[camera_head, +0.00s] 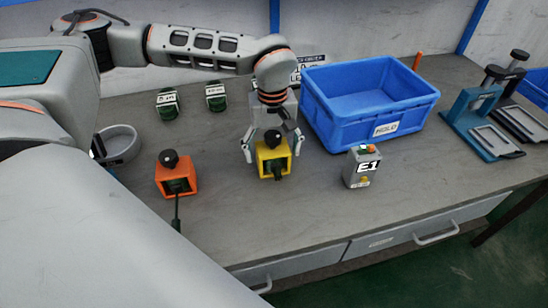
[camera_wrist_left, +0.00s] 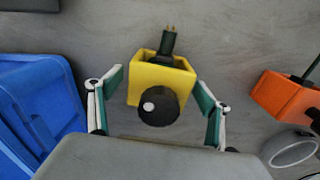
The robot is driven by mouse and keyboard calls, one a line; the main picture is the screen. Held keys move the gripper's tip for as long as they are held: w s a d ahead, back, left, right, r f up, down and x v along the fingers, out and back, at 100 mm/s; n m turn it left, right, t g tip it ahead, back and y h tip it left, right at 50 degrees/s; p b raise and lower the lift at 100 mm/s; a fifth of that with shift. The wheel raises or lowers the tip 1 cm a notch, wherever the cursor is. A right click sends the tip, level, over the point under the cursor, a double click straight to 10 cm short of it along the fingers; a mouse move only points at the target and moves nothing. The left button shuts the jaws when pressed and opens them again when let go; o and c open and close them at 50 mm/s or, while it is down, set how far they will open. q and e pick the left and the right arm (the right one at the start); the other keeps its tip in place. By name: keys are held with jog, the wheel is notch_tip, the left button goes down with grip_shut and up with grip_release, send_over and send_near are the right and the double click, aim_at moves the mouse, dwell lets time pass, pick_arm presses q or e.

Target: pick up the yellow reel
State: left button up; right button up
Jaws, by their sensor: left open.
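The yellow reel (camera_head: 272,158) is a yellow box with a black knob on top and a dark plug at its front. It stands on the grey worktop, left of the grey E1 box. My left gripper (camera_head: 271,152) is above and around it, one finger on each side. In the left wrist view the yellow reel (camera_wrist_left: 164,82) lies between the two green-padded fingers of the left gripper (camera_wrist_left: 161,96). The fingers are open with small gaps to the reel's sides. My right gripper is in neither view.
An orange reel (camera_head: 176,178) with a cord stands to the left. A blue crate (camera_head: 350,125) is behind to the right, and the E1 box (camera_head: 361,167) is at right. Two dark green items (camera_head: 167,103) lie at the back. Free worktop lies in front.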

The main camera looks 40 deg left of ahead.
aim_at(273, 160)
pick_arm(q)
notch_tip(273, 160, down, 4)
jog(key=shift+r+b, duration=0.15)
jog(key=shift+b, duration=0.15)
jog(key=c, duration=1.4)
jog(key=shift+w+r, duration=0.1)
jog(key=shift+r, duration=0.1)
